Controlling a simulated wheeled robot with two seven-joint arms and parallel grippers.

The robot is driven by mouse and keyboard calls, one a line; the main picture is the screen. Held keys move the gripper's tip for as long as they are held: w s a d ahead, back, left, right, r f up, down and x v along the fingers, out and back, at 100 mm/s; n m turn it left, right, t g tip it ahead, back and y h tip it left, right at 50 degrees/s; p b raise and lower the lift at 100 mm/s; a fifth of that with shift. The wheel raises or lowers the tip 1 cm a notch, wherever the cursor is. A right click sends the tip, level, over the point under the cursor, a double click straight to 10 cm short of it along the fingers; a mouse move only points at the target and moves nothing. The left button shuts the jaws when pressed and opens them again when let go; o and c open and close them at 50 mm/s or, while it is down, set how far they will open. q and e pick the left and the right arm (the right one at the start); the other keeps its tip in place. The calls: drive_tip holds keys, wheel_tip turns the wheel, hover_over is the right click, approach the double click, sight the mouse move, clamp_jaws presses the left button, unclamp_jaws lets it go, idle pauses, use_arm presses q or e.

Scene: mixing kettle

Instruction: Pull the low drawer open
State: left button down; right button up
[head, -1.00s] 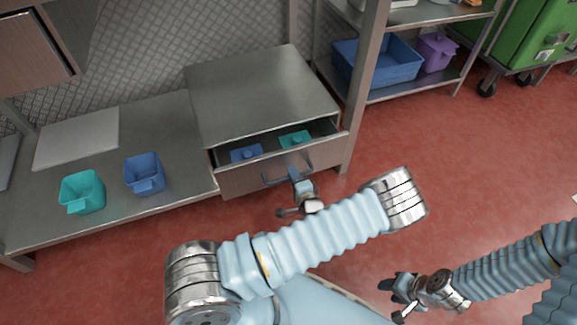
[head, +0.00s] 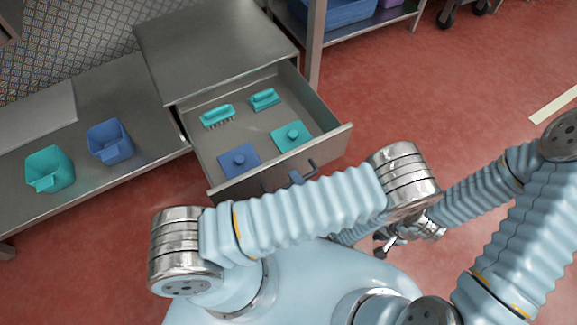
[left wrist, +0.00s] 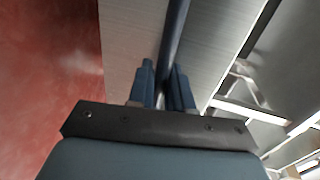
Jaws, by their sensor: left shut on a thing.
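The low drawer (head: 331,140) stands well pulled out under the steel cabinet in the head view. Its dark bar handle (head: 312,165) is partly hidden behind my left forearm. My left gripper (head: 296,177) is at the handle, mostly hidden by that arm. In the left wrist view, the fingers of my left gripper (left wrist: 165,88) are closed around the dark blue handle bar (left wrist: 176,35), in front of the drawer's grey front panel (left wrist: 130,45). My right gripper (head: 386,246) is low over the floor, partly hidden by my left arm, and apart from the drawer.
Inside the drawer lie two teal brushes (head: 217,116), a blue square tool (head: 239,161) and a teal one (head: 292,136). A teal tub (head: 50,170) and a blue tub (head: 110,143) stand on the bench at left. Red floor (head: 400,110) is clear at right.

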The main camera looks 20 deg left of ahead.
use_arm(q)
drive_tip(key=shift+v, duration=0.9)
drive_tip(key=shift+f, duration=0.25)
drive_tip(key=c, duration=1.2)
unclamp_jaws()
